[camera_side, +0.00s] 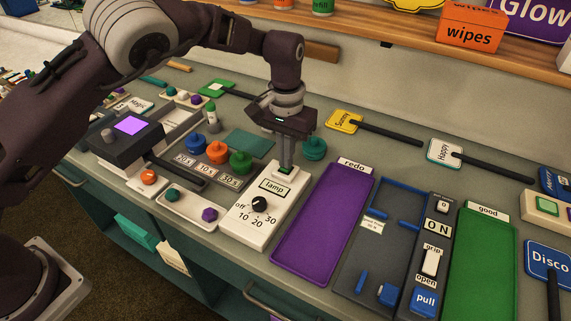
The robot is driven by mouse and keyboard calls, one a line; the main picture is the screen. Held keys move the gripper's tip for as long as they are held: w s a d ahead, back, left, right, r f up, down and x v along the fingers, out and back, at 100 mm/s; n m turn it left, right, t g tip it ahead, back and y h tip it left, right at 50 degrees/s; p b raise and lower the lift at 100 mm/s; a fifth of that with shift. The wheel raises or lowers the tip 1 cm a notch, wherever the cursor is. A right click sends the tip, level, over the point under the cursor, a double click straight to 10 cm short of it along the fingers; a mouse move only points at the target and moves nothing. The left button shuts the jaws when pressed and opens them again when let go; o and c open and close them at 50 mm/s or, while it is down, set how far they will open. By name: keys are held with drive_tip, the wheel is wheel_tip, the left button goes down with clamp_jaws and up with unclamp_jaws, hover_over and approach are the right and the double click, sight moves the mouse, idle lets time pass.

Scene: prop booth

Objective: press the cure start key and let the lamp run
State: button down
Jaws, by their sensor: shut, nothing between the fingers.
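A white control box (240,222) labelled "lamp" stands mid-bench, with a black dial (260,204) marked off, 10, 20 and 30. At its far end is a small key with a green edge (294,175), mostly hidden under my gripper (287,167). My gripper is shut and points down, its tips at the key; I cannot tell whether the key is pushed in. A dark box with a bright purple panel (130,124) stands at the left. An orange round button (149,177) sits on a small white base in front of it.
Blue, orange and green pots (217,152) stand left of my gripper, and a teal pot (314,148) right of it. A purple "redo" tray (322,225), a grey fixture (385,245) and a green "good" tray (485,265) fill the right. Handled signs (345,121) lie behind.

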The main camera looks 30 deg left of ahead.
wheel_tip(320, 180, up, 8)
idle(0.6)
drive_tip(key=s+a+r+n+t+h, duration=0.1)
drive_tip(key=s+a+r, duration=0.4)
drive_tip(key=s+r, duration=0.15)
drive_tip(key=s+a+r+t+h, duration=0.1)
drive_tip(key=s+a+r, duration=0.4)
drive_tip(key=r, duration=0.3)
drive_tip(key=s+a+f+t+y, duration=0.1)
drive_tip(key=s+a, duration=0.1)
drive_tip(key=s, duration=0.8)
drive_tip(key=s+a+f+m+t+y, duration=0.1)
drive_tip(key=s+a+t, duration=0.1)
drive_tip(key=s, duration=0.9)
drive_tip(key=shift+s+a+f+t, duration=0.3)
drive_tip(key=shift+a+f, duration=0.1)
drive_tip(key=shift+a, duration=0.15)
drive_tip(key=shift+w, duration=0.1)
idle(2.8)
